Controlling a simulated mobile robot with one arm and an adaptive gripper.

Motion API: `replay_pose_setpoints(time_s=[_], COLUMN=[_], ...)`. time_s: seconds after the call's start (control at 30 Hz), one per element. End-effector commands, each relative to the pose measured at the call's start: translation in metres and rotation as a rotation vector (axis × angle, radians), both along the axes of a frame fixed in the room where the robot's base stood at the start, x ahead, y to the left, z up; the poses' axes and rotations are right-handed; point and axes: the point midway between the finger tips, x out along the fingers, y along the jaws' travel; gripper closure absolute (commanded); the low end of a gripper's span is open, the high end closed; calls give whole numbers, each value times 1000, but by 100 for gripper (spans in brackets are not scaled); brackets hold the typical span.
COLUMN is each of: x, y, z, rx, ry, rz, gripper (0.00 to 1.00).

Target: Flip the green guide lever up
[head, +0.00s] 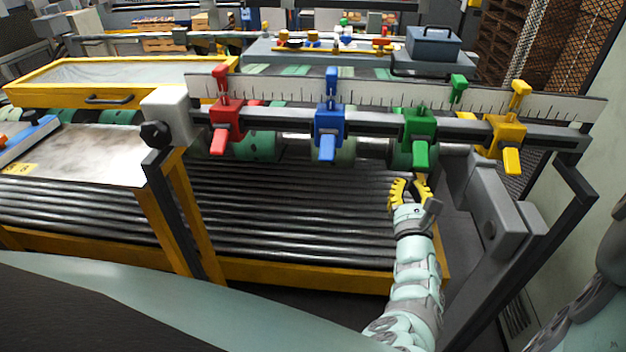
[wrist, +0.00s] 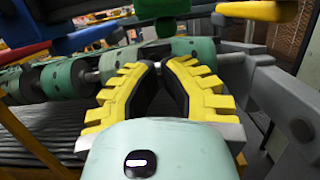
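The green guide lever (head: 420,155) hangs downward from its green clamp block (head: 417,124) on the dark rail. In the wrist view, a green part (wrist: 163,9) of this guide shows at the top edge, cut off by the frame. My gripper (head: 410,178) has yellow ribbed fingers and is just below the green lever, apart from it in the picture. In the wrist view my gripper (wrist: 163,63) shows a gap between its dark inner pads, with nothing between them. It is open and empty.
Red (head: 218,140), blue (head: 327,148) and yellow (head: 512,160) levers also hang down along the rail (head: 375,121). The yellow one is right of green. Dark rollers (head: 290,210) lie below left. A grey arm-like bracket (head: 490,205) stands close on the right.

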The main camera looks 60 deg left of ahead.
Motion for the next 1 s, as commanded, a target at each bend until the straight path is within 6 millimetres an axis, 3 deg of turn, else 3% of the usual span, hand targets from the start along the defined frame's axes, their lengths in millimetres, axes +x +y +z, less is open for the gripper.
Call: replay_pose_setpoints(time_s=[0.2, 0.53, 1.0], x=[17, 4, 1], y=[18, 4, 2], z=[6, 37, 39], rx=[3, 1, 2], ry=[-4, -1, -1], rz=[-1, -1, 0], gripper=[100, 100, 100])
